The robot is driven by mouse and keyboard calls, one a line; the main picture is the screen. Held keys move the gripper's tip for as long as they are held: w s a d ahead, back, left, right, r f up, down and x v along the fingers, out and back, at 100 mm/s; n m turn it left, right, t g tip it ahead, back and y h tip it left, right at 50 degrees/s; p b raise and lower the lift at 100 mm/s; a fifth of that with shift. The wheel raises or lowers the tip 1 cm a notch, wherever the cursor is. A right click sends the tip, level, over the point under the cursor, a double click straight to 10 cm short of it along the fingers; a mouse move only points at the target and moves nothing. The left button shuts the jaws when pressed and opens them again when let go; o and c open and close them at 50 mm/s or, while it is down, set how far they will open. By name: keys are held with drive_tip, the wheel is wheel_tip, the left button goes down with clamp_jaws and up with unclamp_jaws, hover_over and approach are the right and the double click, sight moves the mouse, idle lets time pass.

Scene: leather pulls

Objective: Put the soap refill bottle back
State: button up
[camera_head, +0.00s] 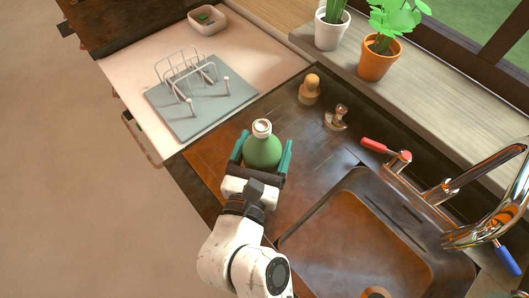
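The soap refill bottle, which I take to be the green bottle (263,150) with a pale cap, stands upright over the brown counter left of the sink. My gripper (263,150) has its two teal fingers on either side of the bottle, one at its left and one at its right. The fingers look close to the bottle's sides, but I cannot tell whether they press on it. The bottle's base is hidden by my gripper, so I cannot tell whether it rests on the counter.
A sink basin (345,240) with a metal faucet (490,205) lies at the right. A wooden-knobbed item (310,88) and a small metal fitting (337,118) stand behind the bottle. A wire rack (188,75) sits on a grey mat (222,112) at the upper left. Potted plants (378,62) line the sill.

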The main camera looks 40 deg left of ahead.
drive_tip(key=shift+w+a+f, duration=0.1)
drive_tip(key=shift+w+f, duration=0.05)
drive_tip(key=shift+f, duration=0.8)
drive_tip(key=shift+w+a+f, duration=0.1)
drive_tip(key=shift+w+f, duration=0.05)
drive_tip(key=shift+f, duration=0.75)
drive_tip(key=shift+f, duration=0.15)
drive_tip(key=o, duration=1.5)
drive_tip(key=b+v, duration=0.2)
drive_tip(key=v, duration=1)
drive_tip(key=shift+b, duration=0.4)
